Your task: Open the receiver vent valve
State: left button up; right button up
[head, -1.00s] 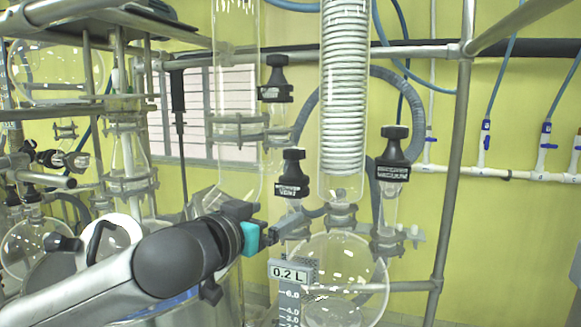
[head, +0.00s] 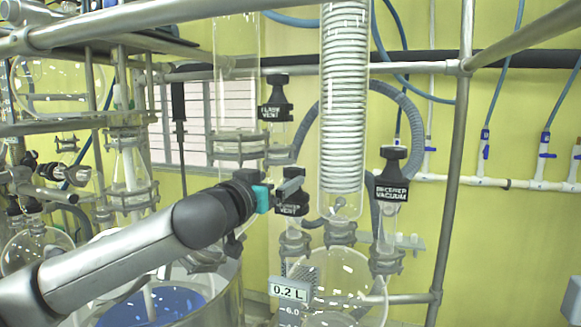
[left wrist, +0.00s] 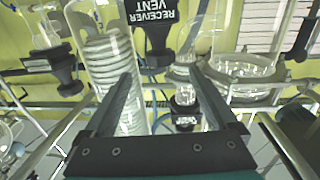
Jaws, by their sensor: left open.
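The receiver vent valve (head: 294,209) is a black knob with a white-lettered label on a glass neck above the round receiver flask (head: 335,283). In the head view my left gripper (head: 293,181) is in front of it and covers its upper part. My left gripper (left wrist: 162,74) is open in the left wrist view, its two fingers apart and empty. There the RECEIVER VENT label (left wrist: 148,12) shows at the top, beyond the fingertips and cut by the frame edge. No contact with the valve shows. My right gripper is not in view.
The receiver vacuum valve (head: 391,186) stands to the right and the flash vent valve (head: 276,101) above left. A glass coil condenser (head: 343,110) hangs close to the right of the gripper. A metal post (head: 456,160) stands further right.

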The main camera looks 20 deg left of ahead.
aim_at(290, 174)
pick_arm(q)
jog(key=shift+w+d+p, duration=0.25)
jog(key=shift+w+p, duration=0.3)
jog(key=shift+w, duration=1.2)
jog(key=shift+w+d+p, duration=0.2)
jog(key=shift+w+p, duration=0.3)
jog(key=shift+w, duration=1.25)
jog(key=c, duration=1.4)
